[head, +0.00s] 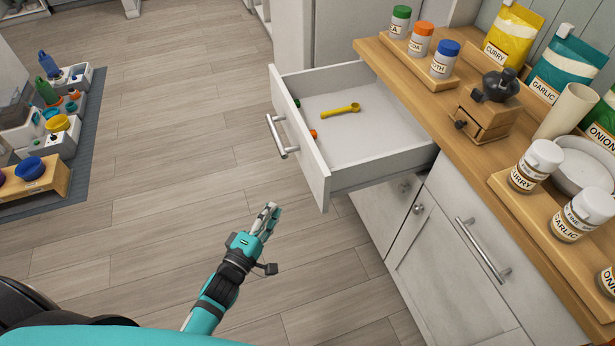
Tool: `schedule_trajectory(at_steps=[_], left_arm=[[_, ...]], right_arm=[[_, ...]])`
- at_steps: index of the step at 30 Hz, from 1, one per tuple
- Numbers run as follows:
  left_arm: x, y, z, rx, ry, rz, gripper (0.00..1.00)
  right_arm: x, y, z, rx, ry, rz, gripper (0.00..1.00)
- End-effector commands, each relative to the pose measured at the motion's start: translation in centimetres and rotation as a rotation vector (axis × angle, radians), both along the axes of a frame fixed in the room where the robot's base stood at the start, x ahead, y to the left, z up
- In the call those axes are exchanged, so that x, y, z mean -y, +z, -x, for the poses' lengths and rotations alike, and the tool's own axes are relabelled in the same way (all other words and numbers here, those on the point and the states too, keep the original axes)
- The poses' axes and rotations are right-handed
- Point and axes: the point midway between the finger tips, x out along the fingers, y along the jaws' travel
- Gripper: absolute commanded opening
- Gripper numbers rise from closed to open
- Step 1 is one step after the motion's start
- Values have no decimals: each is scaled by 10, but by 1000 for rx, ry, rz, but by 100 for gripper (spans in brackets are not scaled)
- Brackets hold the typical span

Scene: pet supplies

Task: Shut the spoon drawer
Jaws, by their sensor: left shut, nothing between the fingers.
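The spoon drawer (377,110) is a white drawer pulled well out of the cabinet under the wooden counter. Its front panel (300,145) faces left and carries a metal bar handle (276,136). A yellow spoon (341,109) lies inside, and small green and orange things show partly behind the front panel. My left gripper (268,212) is shut and empty, in front of the drawer and below its handle in the picture, apart from it. My right gripper is not in view.
The counter (440,102) holds spice jars, a grinder (489,104) and seasoning bags. A closed drawer with a handle (482,250) is nearer me. A grey mat (79,150) with bowls and bottles lies at the left. The wooden floor between is clear.

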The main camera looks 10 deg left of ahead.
Motion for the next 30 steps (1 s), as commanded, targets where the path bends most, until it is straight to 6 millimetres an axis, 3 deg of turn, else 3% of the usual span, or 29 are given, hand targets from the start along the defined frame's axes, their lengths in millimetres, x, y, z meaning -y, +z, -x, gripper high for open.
schedule_trajectory(at_steps=[5,13,21,30], left_arm=[[7,2,-35,3,1,1,0],[18,1,-91,1,1,-1,0],[47,0,-108,-1,1,1,0],[50,0,-110,-2,1,-1,0]], right_arm=[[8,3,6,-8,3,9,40],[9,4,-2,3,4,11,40],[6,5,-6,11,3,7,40],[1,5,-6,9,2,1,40]])
